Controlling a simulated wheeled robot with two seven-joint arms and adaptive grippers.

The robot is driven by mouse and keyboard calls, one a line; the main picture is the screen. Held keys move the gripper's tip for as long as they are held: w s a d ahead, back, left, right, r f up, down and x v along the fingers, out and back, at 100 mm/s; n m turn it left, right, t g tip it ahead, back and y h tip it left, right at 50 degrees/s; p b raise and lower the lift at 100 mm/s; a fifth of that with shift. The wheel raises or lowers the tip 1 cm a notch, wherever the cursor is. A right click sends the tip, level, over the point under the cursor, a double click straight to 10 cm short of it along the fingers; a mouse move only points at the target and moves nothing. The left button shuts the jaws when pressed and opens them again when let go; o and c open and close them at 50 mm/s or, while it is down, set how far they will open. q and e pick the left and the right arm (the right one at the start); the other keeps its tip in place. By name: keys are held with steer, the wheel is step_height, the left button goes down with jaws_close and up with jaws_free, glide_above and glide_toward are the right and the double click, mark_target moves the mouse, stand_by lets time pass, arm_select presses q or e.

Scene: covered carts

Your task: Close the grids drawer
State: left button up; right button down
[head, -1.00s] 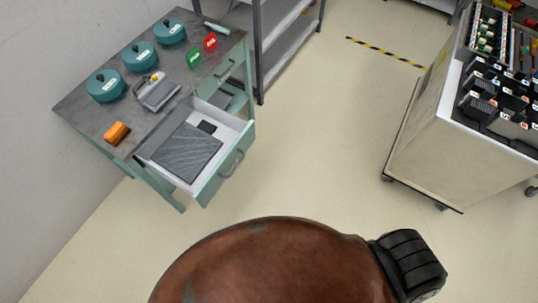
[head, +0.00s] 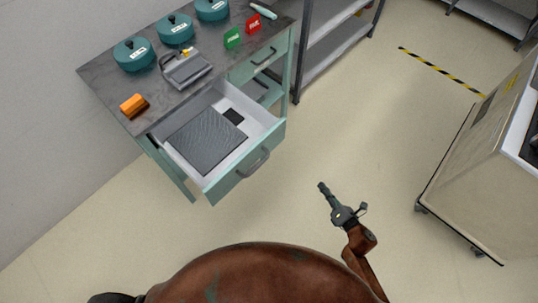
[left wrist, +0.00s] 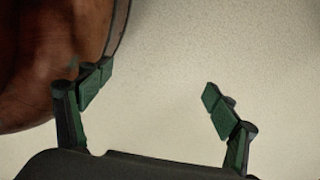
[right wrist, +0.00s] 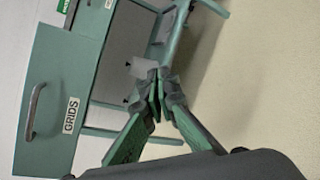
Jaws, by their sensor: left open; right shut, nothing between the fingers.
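The grids drawer (head: 232,178) is pulled out from the front of the green table (head: 105,75). It holds dark flat grids (head: 207,140) and a small black piece. In the right wrist view its green front (right wrist: 50,110) shows a metal handle and a "GRIDS" label. My right gripper (head: 322,186) is shut and empty, above the floor to the right of the drawer and apart from it. In the right wrist view its fingertips (right wrist: 158,75) meet. My left gripper (left wrist: 155,82) is open and empty above bare floor, beside my brown body; the head view does not show its fingers.
On the tabletop are teal pots (head: 134,53), a grey device (head: 186,68), an orange block (head: 134,105) and green and red signs. A grey shelf rack (head: 335,45) stands beside the table. A beige cart (head: 480,165) is at right. The floor between is clear.

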steer(key=a+r+n+y+b, duration=0.1)
steer(key=a+r+n+y, duration=0.2)
steer(key=a+r+n, duration=0.3)
steer(key=n+g+y+b, duration=0.2)
steer(key=n+y, duration=0.1)
steer(key=n, duration=0.5)
glide_toward(262, 152)
steer(key=x, duration=0.3)
steer(key=p+x, duration=0.1)
steer(key=x, duration=0.2)
steer(key=shift+s+r, duration=0.1)
steer(key=shift+r, duration=0.15)
arm_select(q)
steer(key=shift+s+f, duration=0.15)
steer(key=shift+f, duration=0.85)
arm_select(e)
steer(key=shift+w+a, duration=0.3)
steer(key=shift+a, duration=0.1)
